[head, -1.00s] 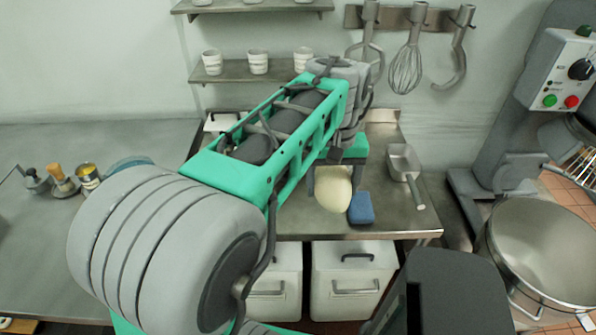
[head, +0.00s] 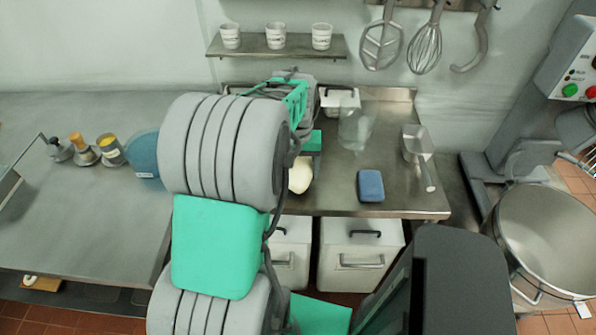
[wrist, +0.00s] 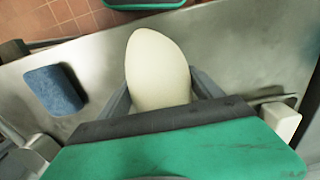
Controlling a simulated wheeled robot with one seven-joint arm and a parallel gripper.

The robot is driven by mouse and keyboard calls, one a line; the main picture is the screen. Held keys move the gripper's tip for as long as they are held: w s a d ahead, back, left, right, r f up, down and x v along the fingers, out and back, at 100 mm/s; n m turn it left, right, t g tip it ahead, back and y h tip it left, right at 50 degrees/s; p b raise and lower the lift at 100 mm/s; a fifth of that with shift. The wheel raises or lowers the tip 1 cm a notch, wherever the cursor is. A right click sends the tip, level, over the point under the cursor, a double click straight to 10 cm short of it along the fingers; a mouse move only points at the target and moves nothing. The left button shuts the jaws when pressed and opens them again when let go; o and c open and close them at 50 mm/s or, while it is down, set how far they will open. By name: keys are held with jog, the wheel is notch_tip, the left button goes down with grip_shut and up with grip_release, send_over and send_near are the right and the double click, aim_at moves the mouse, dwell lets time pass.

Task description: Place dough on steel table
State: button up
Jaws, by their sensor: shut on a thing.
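My gripper (wrist: 160,92) is shut on the pale, smooth, rounded lump of dough (wrist: 158,62), with a finger on each side. In the head view the dough (head: 300,176) shows partly behind my arm, over the left front part of the steel table (head: 330,198). The table's bare top also shows in the wrist view (wrist: 235,58). I cannot tell whether the dough touches the top. My arm hides most of the gripper and the table's left end in the head view.
A blue sponge (head: 370,185) lies right of the dough. A metal scoop (head: 418,150), a clear container (head: 355,128) and a white tub (head: 340,101) stand on the table. White bins (head: 362,262) are below. Another counter (head: 80,210) at left holds several small jars.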

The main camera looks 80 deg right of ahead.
jog(key=shift+f, duration=0.65)
jog(key=shift+f, duration=0.1)
jog(key=o, duration=2.1)
jog(key=shift+s+f, duration=0.1)
